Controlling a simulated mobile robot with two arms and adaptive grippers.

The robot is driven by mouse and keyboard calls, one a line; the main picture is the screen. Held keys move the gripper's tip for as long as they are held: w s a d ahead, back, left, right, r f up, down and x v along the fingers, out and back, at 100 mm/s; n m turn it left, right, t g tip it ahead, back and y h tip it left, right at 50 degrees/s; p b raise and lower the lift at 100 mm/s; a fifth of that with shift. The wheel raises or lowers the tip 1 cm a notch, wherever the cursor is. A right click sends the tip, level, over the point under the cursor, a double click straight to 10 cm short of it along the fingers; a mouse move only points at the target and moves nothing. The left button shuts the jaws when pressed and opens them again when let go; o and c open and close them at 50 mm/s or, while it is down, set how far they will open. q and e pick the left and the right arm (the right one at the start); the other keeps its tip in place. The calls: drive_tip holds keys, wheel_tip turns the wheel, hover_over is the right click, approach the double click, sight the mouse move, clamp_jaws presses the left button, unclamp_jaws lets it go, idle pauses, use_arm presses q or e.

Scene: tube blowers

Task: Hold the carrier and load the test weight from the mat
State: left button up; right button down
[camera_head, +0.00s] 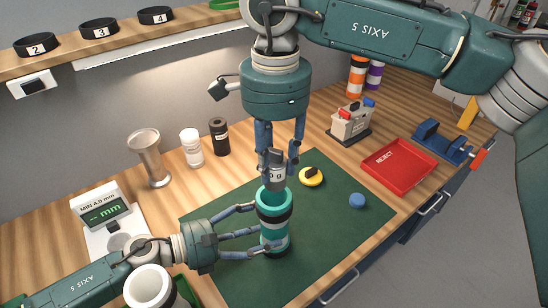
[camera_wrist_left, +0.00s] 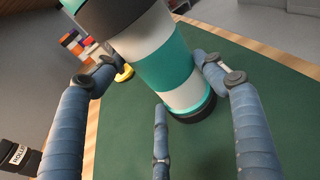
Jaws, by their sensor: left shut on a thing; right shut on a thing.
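The carrier (camera_head: 273,205) is a teal cylinder with white and black bands, standing roughly upright on the green mat (camera_head: 335,240). It fills the top of the left wrist view (camera_wrist_left: 163,66), where it looks tilted. My left gripper (camera_head: 268,232) is shut around its side from the left. The test weight (camera_head: 275,180) is a grey cylinder with a knob and a label ending in "g". My right gripper (camera_head: 278,162) points down and is shut on the weight's upper part. The weight is over the carrier's open top; I cannot tell how far its lower end is inside.
A yellow disc (camera_head: 312,177) and a blue cap (camera_head: 357,201) lie on the mat. A red reject tray (camera_head: 398,168) and a blue fixture (camera_head: 444,143) are at right. A gauge display (camera_head: 103,212) is at left. A metal cup (camera_head: 149,160) and two bottles stand behind.

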sight(275, 150)
drive_tip(key=shift+f, duration=1.55)
drive_tip(key=shift+f, duration=0.25)
idle(0.4)
drive_tip(key=shift+f, duration=1.9)
drive_tip(key=shift+c, duration=0.8)
unclamp_jaws()
drive_tip(key=shift+o, duration=0.8)
wheel_tip(275, 150, up, 12)
drive_tip(key=shift+r, duration=0.1)
